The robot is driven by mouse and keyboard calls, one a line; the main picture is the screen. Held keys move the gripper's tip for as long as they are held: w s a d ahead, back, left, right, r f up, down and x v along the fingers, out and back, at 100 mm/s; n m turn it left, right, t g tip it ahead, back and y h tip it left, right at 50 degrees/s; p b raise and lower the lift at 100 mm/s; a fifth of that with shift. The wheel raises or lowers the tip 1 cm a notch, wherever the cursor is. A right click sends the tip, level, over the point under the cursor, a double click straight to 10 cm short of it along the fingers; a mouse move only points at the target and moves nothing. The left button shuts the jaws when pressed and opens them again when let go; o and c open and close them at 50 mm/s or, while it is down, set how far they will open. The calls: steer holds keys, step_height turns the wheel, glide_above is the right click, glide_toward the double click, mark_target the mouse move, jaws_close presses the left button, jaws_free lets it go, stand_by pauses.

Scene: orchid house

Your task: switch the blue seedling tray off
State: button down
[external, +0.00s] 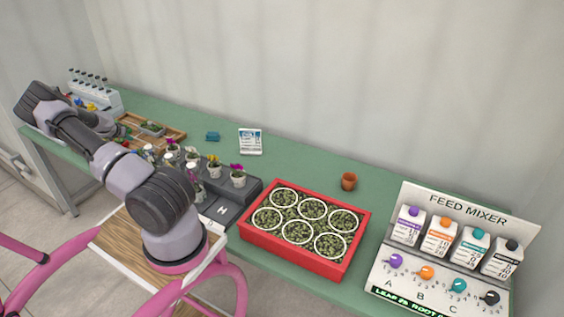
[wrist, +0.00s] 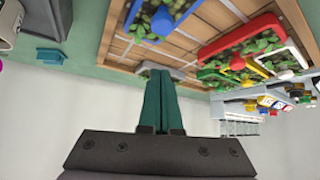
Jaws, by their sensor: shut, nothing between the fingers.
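The blue seedling tray (wrist: 132,14) shows at the top of the wrist view, cut off by the frame edge. It holds green seedlings, and a round blue knob (wrist: 162,22) stands up at it. I cannot tell the knob's setting. My gripper (wrist: 160,76) has two green fingers closed together with nothing between them. In the picture the fingertips lie below the blue tray, over the near edge of the wooden crate (wrist: 125,55); the gap to them is unclear. In the external view I cannot make out the blue tray or my fingers clearly.
Potted flowers (external: 214,168), a large red planter (external: 300,262), a terracotta pot (external: 348,181) and the feed mixer (external: 462,212) stand on the green bench (external: 300,168). The bench's back middle is mostly clear.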

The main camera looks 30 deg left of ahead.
steer(key=v, duration=0.3)
steer(key=shift+d, duration=0.1)
steer(key=shift+r, duration=0.1)
stand_by(0.3)
